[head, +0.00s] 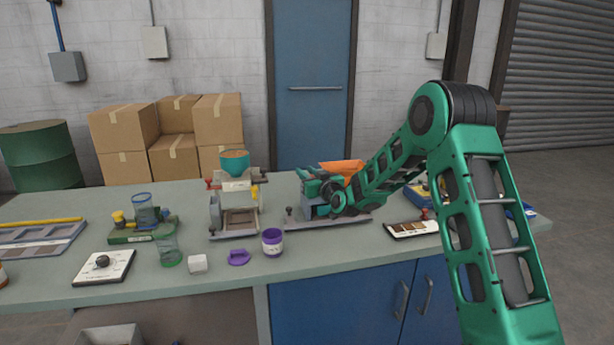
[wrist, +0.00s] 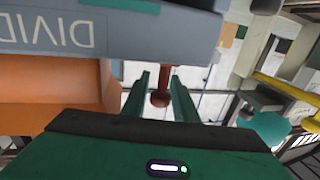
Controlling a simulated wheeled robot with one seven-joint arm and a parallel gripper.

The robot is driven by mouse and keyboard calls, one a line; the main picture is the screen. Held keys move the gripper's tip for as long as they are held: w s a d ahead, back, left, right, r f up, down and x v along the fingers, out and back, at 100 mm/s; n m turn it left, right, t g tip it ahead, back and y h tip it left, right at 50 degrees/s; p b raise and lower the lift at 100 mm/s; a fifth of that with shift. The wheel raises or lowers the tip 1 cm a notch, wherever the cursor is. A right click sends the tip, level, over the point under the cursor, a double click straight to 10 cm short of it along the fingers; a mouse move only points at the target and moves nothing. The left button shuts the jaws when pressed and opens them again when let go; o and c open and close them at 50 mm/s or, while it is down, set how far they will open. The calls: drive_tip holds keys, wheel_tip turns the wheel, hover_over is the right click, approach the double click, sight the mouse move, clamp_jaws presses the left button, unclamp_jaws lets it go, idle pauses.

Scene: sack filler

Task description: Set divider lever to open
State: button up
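The divider is a grey housing (wrist: 150,35) whose label, partly cut off, reads "DIVID" upside down in the wrist view. In the head view its orange hopper (head: 342,168) stands at the middle of the bench, with much of the machine hidden behind my arm. The divider lever (wrist: 160,97) is a reddish-brown rod with a ball end, jutting from the housing. My gripper (wrist: 160,92) has its two green fingers apart, one on each side of the lever, with a visible gap on both sides. In the head view my gripper (head: 318,192) is at the divider, its fingers hard to make out.
A filler with a teal hopper (head: 234,163) stands left of the divider. A purple-banded jar (head: 272,242), a purple piece (head: 239,257) and a white cube (head: 198,263) lie in front. A sample tray (head: 410,229) is at right. Cardboard boxes (head: 175,147) stand behind the bench.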

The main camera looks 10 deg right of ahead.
clamp_jaws()
drive_tip(key=shift+d, duration=0.2)
drive_tip(key=shift+a, duration=0.15)
